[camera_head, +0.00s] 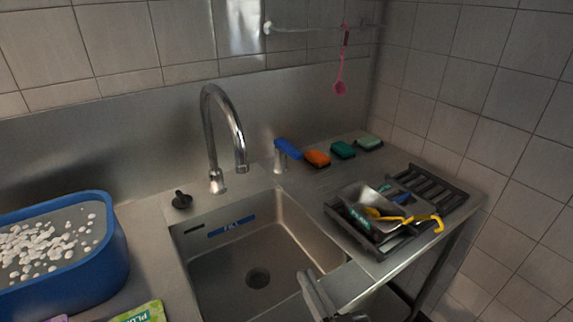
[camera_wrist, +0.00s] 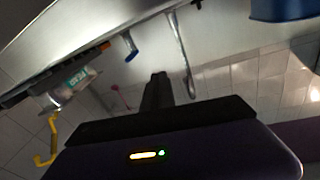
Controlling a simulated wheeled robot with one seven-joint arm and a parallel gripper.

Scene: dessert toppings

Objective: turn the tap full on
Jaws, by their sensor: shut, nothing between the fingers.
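The tap's curved chrome spout (camera_head: 224,115) rises behind the sink in the head view. To its right stands a short chrome post with a blue lever (camera_head: 288,149), which I take for the tap's handle. The lever points right and slightly toward the front. In the wrist view the scene is upside down; the spout (camera_wrist: 181,55) and the blue lever (camera_wrist: 131,48) show beyond my gripper (camera_wrist: 157,78). My gripper is shut and empty, apart from both. No water shows at the spout.
The sink basin (camera_head: 215,275) looks empty. A blue tub (camera_head: 118,255) with white pieces stands left, a black knob (camera_head: 181,200) beside the spout. An orange sponge (camera_head: 317,158) and other sponges lie right of the lever. A dark rack (camera_head: 440,188) holds a metal container.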

